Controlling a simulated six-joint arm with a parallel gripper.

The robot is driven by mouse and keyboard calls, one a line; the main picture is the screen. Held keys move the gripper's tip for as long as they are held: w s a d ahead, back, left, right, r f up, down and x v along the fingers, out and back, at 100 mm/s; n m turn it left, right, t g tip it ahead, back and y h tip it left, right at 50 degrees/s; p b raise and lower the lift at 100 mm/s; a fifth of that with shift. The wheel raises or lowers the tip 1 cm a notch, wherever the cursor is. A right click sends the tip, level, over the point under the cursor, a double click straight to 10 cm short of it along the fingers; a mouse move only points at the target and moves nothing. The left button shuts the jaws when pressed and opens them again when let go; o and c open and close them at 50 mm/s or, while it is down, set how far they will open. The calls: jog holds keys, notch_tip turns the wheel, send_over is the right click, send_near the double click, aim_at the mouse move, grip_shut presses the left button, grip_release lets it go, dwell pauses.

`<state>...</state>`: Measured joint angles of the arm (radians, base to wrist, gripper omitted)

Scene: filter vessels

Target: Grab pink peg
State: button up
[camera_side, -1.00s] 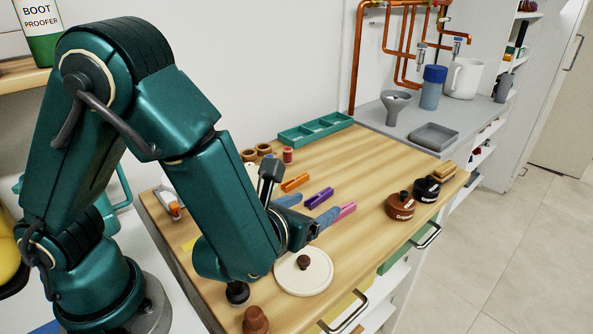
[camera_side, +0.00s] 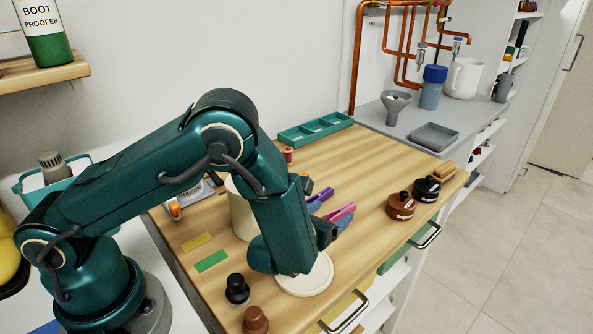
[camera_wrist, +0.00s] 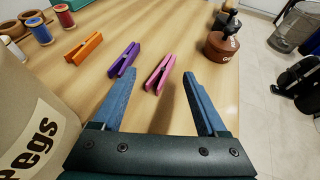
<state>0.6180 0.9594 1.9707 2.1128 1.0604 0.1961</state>
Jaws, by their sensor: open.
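The pink peg (camera_wrist: 160,73) lies on the wooden table (camera_wrist: 150,32). In the wrist view it is ahead of my gripper (camera_wrist: 152,88), roughly between the lines of its two blue fingers and nearer the left one. The gripper is open and empty. In the side view the pink peg (camera_side: 341,212) shows just beyond my gripper (camera_side: 340,226), whose fingers overlap its near side. I cannot tell the gap there. A purple peg (camera_wrist: 123,58) and an orange peg (camera_wrist: 84,45) lie to its left in the wrist view.
A beige container marked "Pegs" (camera_wrist: 25,110) stands close on the left. Brown (camera_wrist: 221,47) and black (camera_side: 427,189) lidded pots stand to the right. Thread spools (camera_wrist: 40,33) lie farther back.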

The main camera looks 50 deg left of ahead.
aim_at(341, 209)
jog(key=shift+d+f+x, duration=0.1)
jog(key=shift+d+x, duration=0.05)
jog(key=shift+x, duration=0.85)
jog(key=shift+d+f+x, duration=0.1)
jog(key=shift+f+x, duration=0.05)
jog(key=shift+x, duration=0.9)
grip_shut()
